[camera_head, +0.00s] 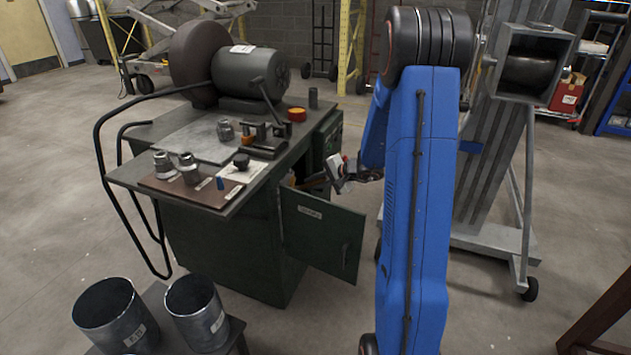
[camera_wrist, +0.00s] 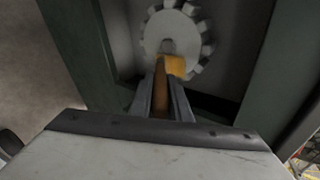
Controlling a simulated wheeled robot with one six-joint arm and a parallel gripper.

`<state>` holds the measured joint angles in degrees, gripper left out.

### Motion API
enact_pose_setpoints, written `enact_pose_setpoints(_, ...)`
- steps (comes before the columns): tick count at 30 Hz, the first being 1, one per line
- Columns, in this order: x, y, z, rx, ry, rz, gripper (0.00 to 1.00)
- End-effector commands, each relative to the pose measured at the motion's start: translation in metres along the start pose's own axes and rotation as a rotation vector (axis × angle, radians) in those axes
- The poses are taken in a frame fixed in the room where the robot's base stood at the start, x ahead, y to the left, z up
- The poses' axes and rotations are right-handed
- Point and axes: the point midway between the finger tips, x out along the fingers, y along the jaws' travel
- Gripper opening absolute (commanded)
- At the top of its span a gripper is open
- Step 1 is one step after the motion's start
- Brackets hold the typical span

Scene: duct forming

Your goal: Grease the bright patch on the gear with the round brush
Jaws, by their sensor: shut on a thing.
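The gear (camera_wrist: 155,32) is a pale grey toothed disc inside the dark green cabinet, at the top middle of the wrist view. A yellow-orange patch (camera_wrist: 176,67) shows at its lower edge. My gripper (camera_wrist: 161,92) is shut on a brush with a brown handle (camera_wrist: 160,78), pointing at the gear's lower part. The brush tip lies close to the patch in the picture; I cannot tell whether they touch. In the head view, my gripper (camera_head: 318,182) reaches into the cabinet opening above the open door; the gear and brush are not clearly seen there.
The open cabinet door (camera_head: 318,235) stands below my wrist. The bench top (camera_head: 185,140) holds a grinder (camera_head: 245,72) and several metal parts. Two metal cylinders (camera_head: 108,315) stand at front left.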

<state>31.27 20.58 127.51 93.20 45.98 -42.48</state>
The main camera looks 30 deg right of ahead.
Motion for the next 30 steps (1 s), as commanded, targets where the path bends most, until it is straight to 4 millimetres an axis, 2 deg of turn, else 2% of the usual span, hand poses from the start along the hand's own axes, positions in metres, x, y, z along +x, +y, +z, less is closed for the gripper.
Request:
enact_pose_setpoints(13, -0.003, 0.003, 0.003, 0.0, 0.001, 0.0, 0.0)
enact_pose_setpoints(30, -0.041, 0.027, -0.008, 0.0, 0.002, 0.0, 0.0)
